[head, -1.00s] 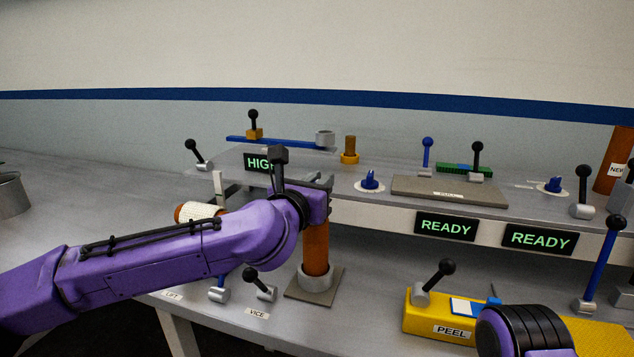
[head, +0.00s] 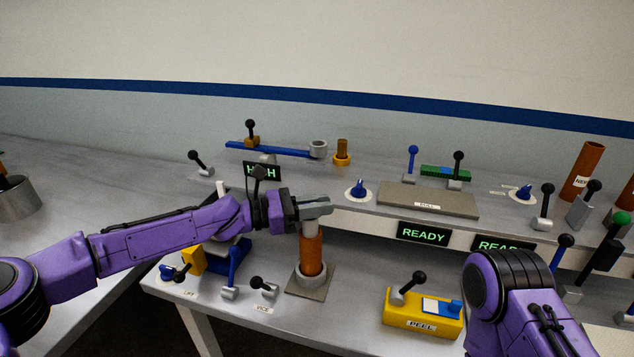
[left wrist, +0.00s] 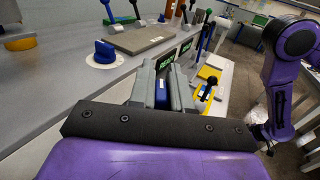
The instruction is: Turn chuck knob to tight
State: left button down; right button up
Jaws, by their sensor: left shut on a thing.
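My left gripper (head: 316,206) is at the front edge of the upper shelf, just above an upright brown tube (head: 312,250) with a pale top. Its jaws are shut on a blue piece (left wrist: 161,95), seen between the two grey fingers in the left wrist view. This looks like the chuck knob, but no label on it is readable, and the fingers hide it in the head view. A second blue knob (head: 358,190) on a white disc stands free on the shelf; it also shows in the left wrist view (left wrist: 104,52). My right gripper is out of view.
A grey plate (head: 428,199) and black-knobbed levers stand on the shelf. Two READY displays (head: 423,233) hang on its front. Below are a yellow PEEL box (head: 422,315) and the VICE lever (head: 264,287). My right forearm is at the lower right.

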pick_arm(q)
jog(key=shift+r+m+g, duration=0.1)
jog(key=shift+m+g, duration=0.5)
jog(key=shift+g, duration=0.2)
jog(key=shift+s+f+m+g, duration=0.1)
jog(key=shift+m+g, duration=0.3)
jog(key=shift+g, duration=0.2)
jog(key=shift+s+f+m+g, duration=0.1)
jog(key=shift+m+g, duration=0.3)
jog(key=shift+g, duration=0.2)
jog(key=shift+s+m+g, duration=0.15)
jog(key=shift+m+g, duration=0.6)
jog(key=shift+g, duration=0.4)
jog(key=shift+s+m+g, duration=0.1)
jog(key=shift+m+g, duration=0.65)
jog(key=shift+g, duration=0.4)
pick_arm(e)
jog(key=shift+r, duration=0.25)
pick_arm(q)
jog(key=shift+s+g+y, duration=0.1)
jog(key=shift+g+y, duration=0.2)
jog(key=c, duration=1.1)
grip_release()
jog(key=shift+c, duration=0.2)
